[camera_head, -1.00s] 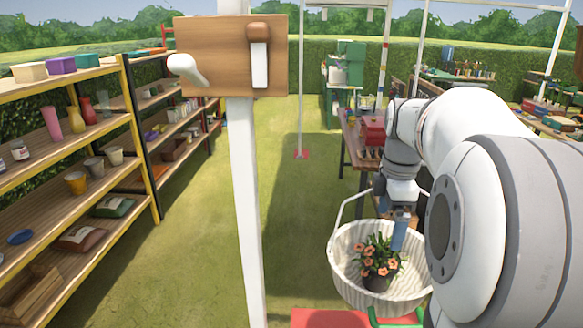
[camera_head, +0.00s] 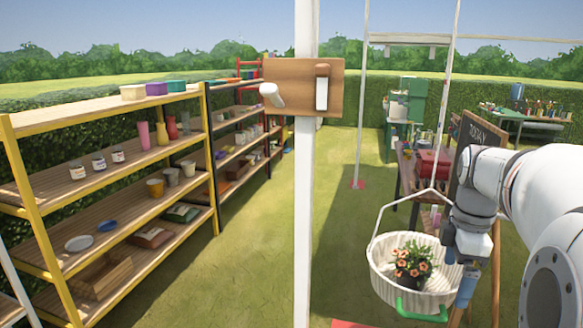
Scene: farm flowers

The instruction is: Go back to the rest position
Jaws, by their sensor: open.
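My gripper (camera_head: 465,287) points downward at the right side of the white basket, with its blue fingers at or beside the basket's right edge. I cannot tell whether they touch it. The white ribbed basket (camera_head: 384,284) has a tall thin handle and a green part at its front. A potted plant with orange flowers (camera_head: 413,262) stands upright inside the basket. My gripper is clear of the flowers. The tips of the fingers are hard to make out against the background.
A white post (camera_head: 304,200) with a wooden board (camera_head: 334,88) stands in the middle. Yellow-framed shelves (camera_head: 215,190) with pots and jars line the left. A table with a red box (camera_head: 432,163) and a chalkboard (camera_head: 478,135) stand behind the basket. Grass between shelves and post is open.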

